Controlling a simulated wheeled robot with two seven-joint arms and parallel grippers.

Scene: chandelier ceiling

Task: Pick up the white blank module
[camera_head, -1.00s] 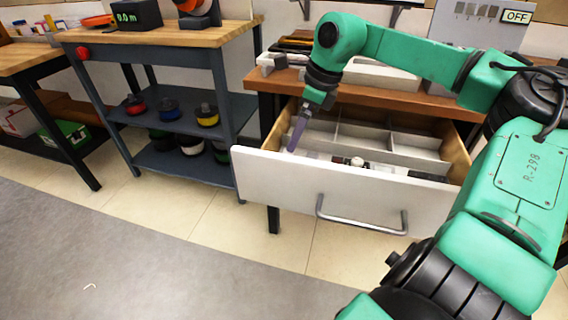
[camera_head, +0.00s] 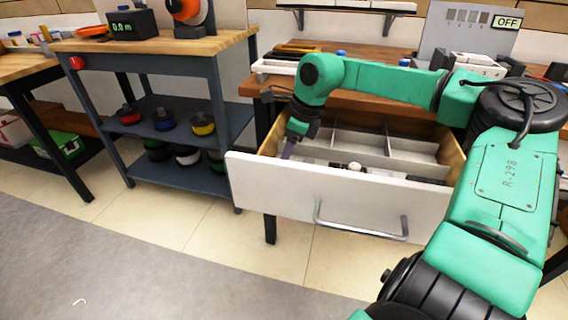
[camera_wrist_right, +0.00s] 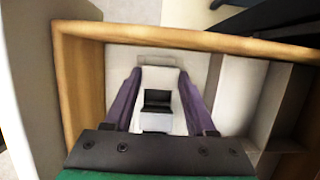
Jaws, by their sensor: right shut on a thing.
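The white blank module (camera_wrist_right: 157,122) lies between the purple fingers of my right gripper (camera_wrist_right: 157,97) in the right wrist view. It is pale with a black square patch on it. The fingers are shut on its two sides. In the head view my right gripper (camera_head: 287,152) points down into the left end of the open drawer (camera_head: 330,198). The drawer front hides the fingertips and the module there. My left gripper is not in view.
Dividers (camera_head: 358,145) split the drawer into compartments, and small parts lie near its front. The drawer's wooden wall (camera_wrist_right: 78,90) is close to my right gripper. A grey shelf cart (camera_head: 165,125) with spools stands to the left.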

